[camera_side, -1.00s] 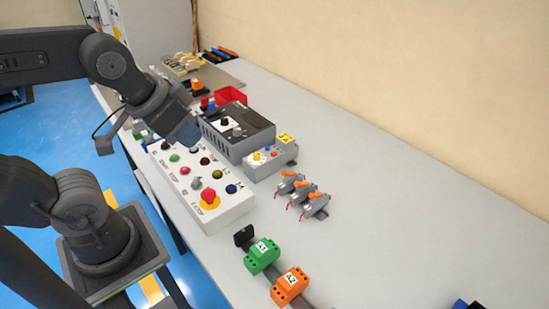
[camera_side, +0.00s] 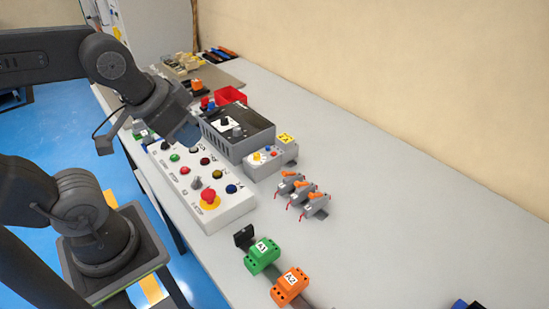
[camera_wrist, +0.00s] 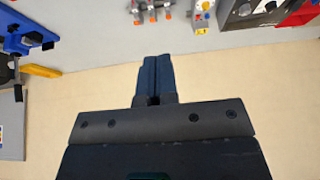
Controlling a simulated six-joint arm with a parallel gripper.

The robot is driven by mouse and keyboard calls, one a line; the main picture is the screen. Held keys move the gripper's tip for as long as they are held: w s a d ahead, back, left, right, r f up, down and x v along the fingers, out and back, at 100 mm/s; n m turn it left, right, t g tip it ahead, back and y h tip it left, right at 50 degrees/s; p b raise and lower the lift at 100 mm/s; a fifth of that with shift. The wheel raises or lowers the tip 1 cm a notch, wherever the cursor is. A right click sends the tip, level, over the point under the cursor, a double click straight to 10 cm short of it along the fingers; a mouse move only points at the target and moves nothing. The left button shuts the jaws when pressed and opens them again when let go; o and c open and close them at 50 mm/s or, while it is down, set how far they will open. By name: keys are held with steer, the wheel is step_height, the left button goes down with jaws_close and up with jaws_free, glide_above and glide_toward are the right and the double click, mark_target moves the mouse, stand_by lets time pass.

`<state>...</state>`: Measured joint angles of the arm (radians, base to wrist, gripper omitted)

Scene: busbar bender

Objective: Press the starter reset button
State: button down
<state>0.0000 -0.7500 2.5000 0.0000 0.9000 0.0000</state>
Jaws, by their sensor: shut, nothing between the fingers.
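A small light-grey unit (camera_side: 262,166) with little coloured buttons and a yellow label stands right of the large dark-grey box in the side view; it looks like the starter. Its top edge of frame position in the wrist view shows a yellow label and a blue button (camera_wrist: 205,5). Which button is the reset is too small to read. My gripper (camera_side: 189,132) is above the push-button panel, left of this unit and apart from it. In the wrist view my gripper (camera_wrist: 157,60) has its dark blue fingers together, with nothing between them.
The white panel (camera_side: 228,213) carries several coloured buttons and a red mushroom button (camera_side: 209,196). The dark-grey box (camera_side: 233,146) stands beside the starter. Three grey orange-topped parts (camera_side: 301,193), a green block (camera_side: 262,256) and an orange block (camera_side: 290,287) lie nearer.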

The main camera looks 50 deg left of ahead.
steer(key=w+d+n+h, duration=0.2)
steer(key=w+n+h, duration=0.15)
steer(key=w, duration=0.35)
steer(key=n+t, duration=0.3)
steer(key=n, duration=1.6)
glide_above(267, 148)
step_height(267, 148, down, 12)
steer(key=shift+w+r, duration=0.1)
steer(key=shift+f, duration=4.4)
